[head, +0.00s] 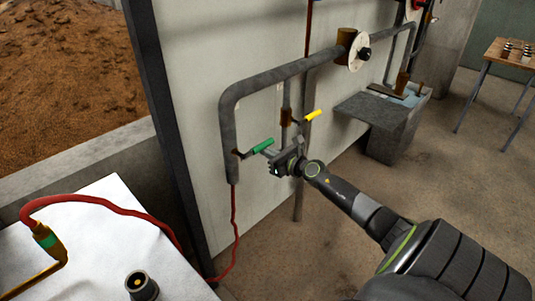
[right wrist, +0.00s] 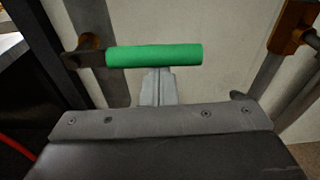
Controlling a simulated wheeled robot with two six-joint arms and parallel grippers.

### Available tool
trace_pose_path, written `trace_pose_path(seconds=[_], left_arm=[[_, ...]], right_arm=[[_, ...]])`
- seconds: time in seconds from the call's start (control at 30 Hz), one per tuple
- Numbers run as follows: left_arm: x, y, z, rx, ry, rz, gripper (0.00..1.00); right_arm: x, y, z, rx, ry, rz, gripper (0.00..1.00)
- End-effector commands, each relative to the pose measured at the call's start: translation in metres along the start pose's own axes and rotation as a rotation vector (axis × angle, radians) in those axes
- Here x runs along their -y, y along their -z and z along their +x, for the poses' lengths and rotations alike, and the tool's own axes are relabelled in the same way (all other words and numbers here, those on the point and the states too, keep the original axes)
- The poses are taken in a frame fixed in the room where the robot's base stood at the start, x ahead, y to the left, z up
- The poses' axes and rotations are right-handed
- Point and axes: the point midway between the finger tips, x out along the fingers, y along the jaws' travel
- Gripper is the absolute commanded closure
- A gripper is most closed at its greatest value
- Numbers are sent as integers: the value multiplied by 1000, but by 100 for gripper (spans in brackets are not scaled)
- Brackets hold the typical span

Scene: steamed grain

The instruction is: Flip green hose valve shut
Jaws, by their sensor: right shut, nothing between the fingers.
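The green valve handle (head: 262,146) sits on the lower end of the grey pipe (head: 228,130) on the white wall panel, sticking out to the right and tilted slightly up. My right gripper (head: 275,166) is just below and right of the handle's free end. In the right wrist view the green handle (right wrist: 154,55) lies across the picture, right beyond my fingertips (right wrist: 157,75). The fingers are shut with nothing between them. I cannot tell whether they touch the handle. My left gripper is not in view.
A yellow-handled valve (head: 313,115) sits right of the green one. A red hose (head: 235,235) hangs from the pipe and runs to the white table (head: 90,245), which holds a dark cup-like object (head: 141,285). A grey basin (head: 385,118) stands farther right. Open floor lies at right.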

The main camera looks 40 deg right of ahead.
Motion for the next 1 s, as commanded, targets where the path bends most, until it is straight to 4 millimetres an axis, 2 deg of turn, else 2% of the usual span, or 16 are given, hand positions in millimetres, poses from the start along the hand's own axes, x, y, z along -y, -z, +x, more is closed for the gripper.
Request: trace_pose_path(seconds=[0.57, 0.8, 1.0], left_arm=[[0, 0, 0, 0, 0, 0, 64], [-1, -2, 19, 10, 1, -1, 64], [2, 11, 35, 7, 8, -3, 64]], right_arm=[[0, -1, 0, 3, 1, -10, 100], [2, 18, 4, 2, 2, -10, 100], [5, 42, 10, 1, 3, -10, 100]])
